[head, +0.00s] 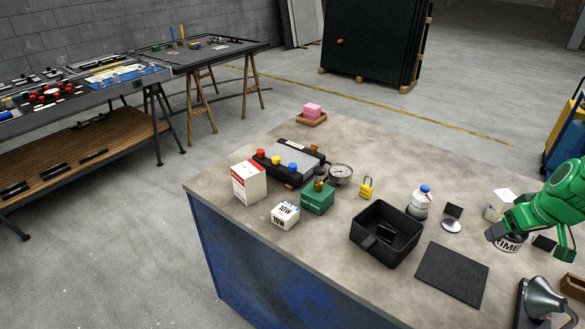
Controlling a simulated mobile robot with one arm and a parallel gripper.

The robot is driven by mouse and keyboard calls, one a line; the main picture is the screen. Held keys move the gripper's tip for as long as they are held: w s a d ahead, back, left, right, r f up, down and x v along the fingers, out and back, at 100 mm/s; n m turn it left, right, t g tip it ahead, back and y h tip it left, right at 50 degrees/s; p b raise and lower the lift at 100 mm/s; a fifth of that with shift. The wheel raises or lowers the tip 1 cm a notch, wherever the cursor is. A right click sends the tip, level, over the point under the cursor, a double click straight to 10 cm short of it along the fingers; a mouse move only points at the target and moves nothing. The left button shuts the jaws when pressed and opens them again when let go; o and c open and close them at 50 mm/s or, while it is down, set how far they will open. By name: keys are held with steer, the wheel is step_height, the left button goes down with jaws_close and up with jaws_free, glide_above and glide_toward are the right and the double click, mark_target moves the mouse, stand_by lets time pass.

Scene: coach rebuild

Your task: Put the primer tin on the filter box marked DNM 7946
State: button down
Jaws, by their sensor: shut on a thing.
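My green gripper (530,241) is at the right of the head view, over the right part of the workbench. It is shut on the primer tin (508,244), a pale tin with "PRIME" in dark letters, partly hidden by the gripper. I cannot tell whether the tin touches the bench. No marking DNM 7946 is readable, so I cannot tell which box is the filter box. A red-and-white box (249,183) stands at the bench's left. A white box (497,205) stands just behind the gripper, partly hidden. A green box (317,199) stands left of centre.
A white "10W" box (285,216), black bin (361,249), yellow padlock (366,188), gauge (341,174), white bottle (420,202) and button panel (296,157) crowd the bench. A dark mat (452,274) lies bare in front. A metal funnel-like thing (542,300) stands at lower right.

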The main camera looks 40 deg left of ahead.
steer(key=a+r+n+g, duration=0.1)
steer(key=a+r+n, duration=0.15)
steer(key=a, duration=1.25)
steer(key=a+r+n, duration=0.2)
steer(key=a+r, duration=0.2)
steer(key=a, duration=1)
steer(key=s+a+r+n+g+y, duration=0.1)
steer(key=s+a+r+n, duration=0.1)
steer(key=s+a, duration=1)
steer(key=s+a+r+n+g, duration=0.1)
steer(key=s+a+r+n, duration=0.2)
steer(key=s+a, duration=0.9)
glide_toward(242, 165)
steer(key=shift+a+m+x, duration=0.25)
steer(key=shift+x, duration=0.95)
steer(key=shift+a, duration=0.15)
steer(key=shift+f, duration=1.6)
